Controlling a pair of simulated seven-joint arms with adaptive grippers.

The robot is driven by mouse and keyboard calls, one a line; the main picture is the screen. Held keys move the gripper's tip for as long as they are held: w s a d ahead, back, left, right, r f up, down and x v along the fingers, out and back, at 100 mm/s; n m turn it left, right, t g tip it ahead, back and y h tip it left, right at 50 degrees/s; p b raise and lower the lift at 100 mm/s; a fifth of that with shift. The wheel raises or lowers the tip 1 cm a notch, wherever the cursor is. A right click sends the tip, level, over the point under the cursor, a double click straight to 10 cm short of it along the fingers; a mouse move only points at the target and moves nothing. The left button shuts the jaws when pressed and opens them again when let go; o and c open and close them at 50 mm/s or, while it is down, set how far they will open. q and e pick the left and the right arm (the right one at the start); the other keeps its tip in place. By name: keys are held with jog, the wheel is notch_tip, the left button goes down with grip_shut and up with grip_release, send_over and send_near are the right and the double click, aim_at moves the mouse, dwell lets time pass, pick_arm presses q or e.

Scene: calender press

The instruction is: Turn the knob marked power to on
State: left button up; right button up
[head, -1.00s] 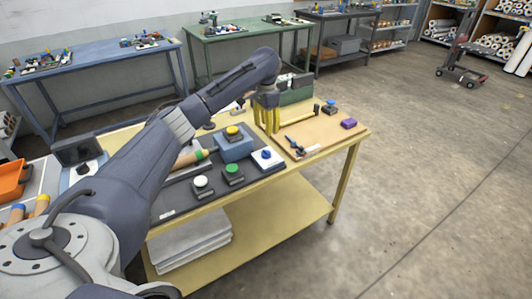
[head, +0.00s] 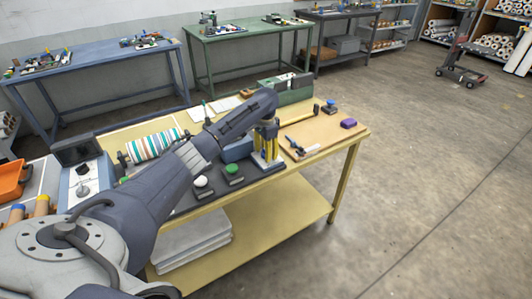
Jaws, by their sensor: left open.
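No marking can be read at this size, so I cannot tell which knob is marked power. A grey control box (head: 83,187) with small knobs stands at the left end of the yellow workbench (head: 310,197). My left gripper (head: 267,157) is open, with yellow fingers pointing down, low over the bench's front part. It is at the white plate that carried a blue knob in the earlier picture; the fingers hide most of that spot. I cannot tell whether they touch the knob. My right gripper is not in view.
A white-capped button (head: 201,182) and a green button (head: 233,171) stand left of the gripper. A blue box (head: 237,150) is partly hidden behind my arm. A tan board (head: 325,137) with a purple block (head: 348,123) lies to the right. A striped roll (head: 152,146) lies behind my arm.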

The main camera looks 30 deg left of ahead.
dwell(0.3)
pick_arm(q)
grip_shut()
jog(key=shift+m, duration=0.4)
jog(key=m, duration=0.5)
jog(key=shift+m, duration=0.3)
jog(key=m, duration=0.5)
jog(key=shift+m, duration=0.4)
grip_release()
